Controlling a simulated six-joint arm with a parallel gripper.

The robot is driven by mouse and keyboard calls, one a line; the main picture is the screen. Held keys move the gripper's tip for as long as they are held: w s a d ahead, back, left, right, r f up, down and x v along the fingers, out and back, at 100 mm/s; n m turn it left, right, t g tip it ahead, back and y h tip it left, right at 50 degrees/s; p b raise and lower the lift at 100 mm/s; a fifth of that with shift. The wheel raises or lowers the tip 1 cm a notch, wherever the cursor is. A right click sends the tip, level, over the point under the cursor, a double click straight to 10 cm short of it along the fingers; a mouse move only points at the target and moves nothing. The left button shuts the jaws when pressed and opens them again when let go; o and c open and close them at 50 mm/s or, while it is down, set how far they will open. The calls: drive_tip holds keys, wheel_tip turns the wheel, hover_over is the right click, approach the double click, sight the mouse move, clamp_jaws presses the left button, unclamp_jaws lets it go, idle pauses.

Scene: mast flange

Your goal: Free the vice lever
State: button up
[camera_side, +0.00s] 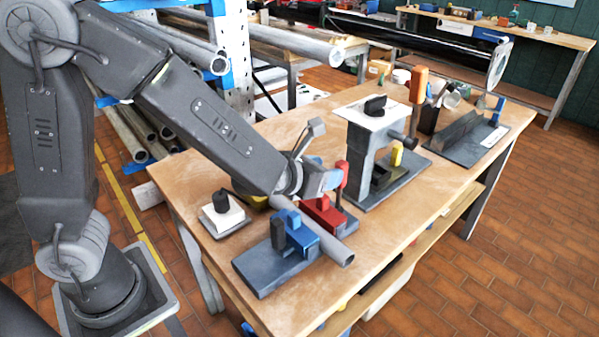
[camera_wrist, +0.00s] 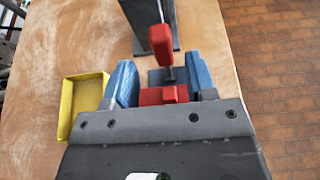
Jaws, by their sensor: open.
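A red vice (camera_side: 325,212) stands on the wooden bench, with its upright red-handled lever (camera_side: 342,173) at its right. In the wrist view the red block of the vice (camera_wrist: 163,96) shows between my fingers. The lever handle (camera_wrist: 161,42) shows a little beyond the fingertips, between their lines. My gripper (camera_side: 322,180) is just above the red vice, beside the lever. Its blue fingers are apart in the wrist view (camera_wrist: 160,66), with nothing gripped. Contact with the lever cannot be told. My gripper hides part of the vice.
A blue vice (camera_side: 285,245) with a grey tube (camera_side: 335,247) is in front. A grey stand (camera_side: 365,150) with a white top is behind. A yellow tray (camera_wrist: 82,104) lies left of my gripper. A white block with a black knob (camera_side: 222,215) is near the bench edge.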

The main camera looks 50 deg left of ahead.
drive_tip(key=v, duration=0.8)
drive_tip(key=s+a+r+n+g+y, duration=0.2)
drive_tip(key=s+a+n+g+y, duration=0.55)
drive_tip(key=n, duration=1.25)
drive_tip(key=s+d+r+n+h, duration=0.2)
drive_tip(key=s+r+n+h, duration=0.2)
drive_tip(key=n, duration=1.1)
drive_tip(key=s+h, duration=0.3)
drive_tip(key=shift+s+d+n, duration=0.3)
drive_tip(key=shift+s+n, duration=0.05)
drive_tip(key=shift+n, duration=0.05)
